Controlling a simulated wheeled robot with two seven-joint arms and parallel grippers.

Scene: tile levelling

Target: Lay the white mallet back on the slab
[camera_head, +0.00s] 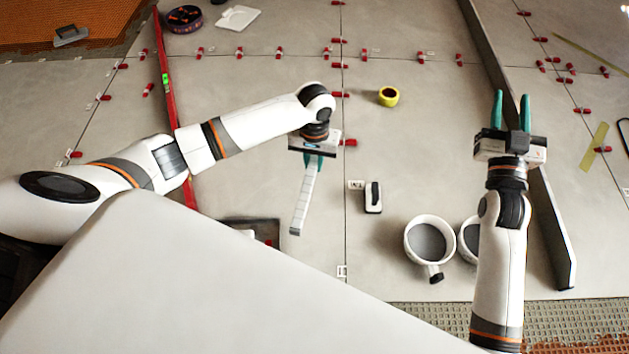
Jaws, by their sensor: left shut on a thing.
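My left gripper (313,160) is shut, teal fingers pointing toward the near side, over the middle of the slab. It grips the upper end of a long white bar with thin cross bands, which I take to be the white mallet (303,200). The bar slants down and slightly left; I cannot make out a separate head, nor tell whether it touches the slab. The grey slab (270,95) lies beneath. My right gripper (511,112) is open and empty at the right, its two teal fingers apart and pointing away.
A small white block with a black handle (373,197) and a white-rimmed bucket (430,242) lie right of the bar. A yellow tape roll (389,96) is beyond. A long dark straightedge (553,220) and a red level (165,90) flank the slab. Red clips line the joints.

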